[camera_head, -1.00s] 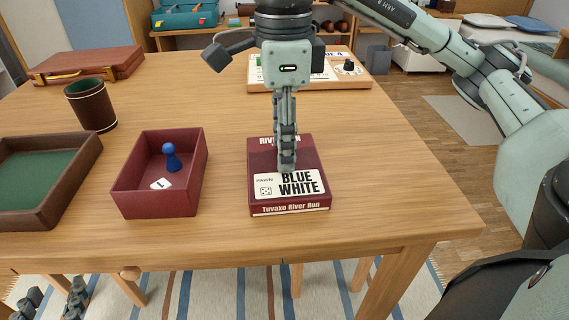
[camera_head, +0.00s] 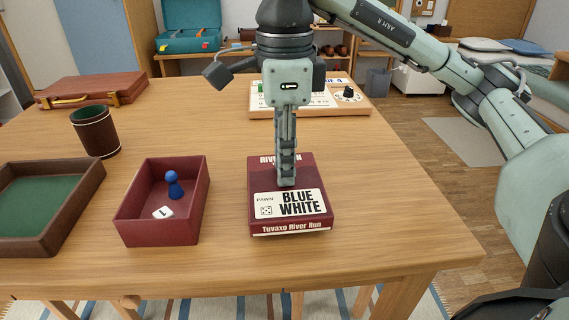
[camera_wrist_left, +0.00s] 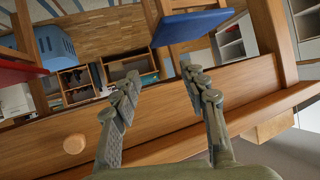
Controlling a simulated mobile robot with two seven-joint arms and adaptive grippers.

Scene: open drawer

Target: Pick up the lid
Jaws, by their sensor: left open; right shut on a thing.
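The lid (camera_head: 291,222) is maroon, with a white label reading "PAWN", "BLUE WHITE" and a die picture. It is at the front middle of the table in the head view. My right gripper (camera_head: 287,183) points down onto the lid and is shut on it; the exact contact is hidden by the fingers. The lid looks level and slightly above the tabletop. Whether anything lies under it is hidden. My left gripper (camera_wrist_left: 160,72) is open and empty in the left wrist view, beside the table's wooden side with a round knob (camera_wrist_left: 75,143).
An open maroon box (camera_head: 134,229) left of the lid holds a blue pawn (camera_head: 174,186) and a white die (camera_head: 163,212). A green-lined tray (camera_head: 84,196), a dice cup (camera_head: 97,135) and a brown case (camera_head: 92,90) stand further left. A game board (camera_head: 334,106) lies behind.

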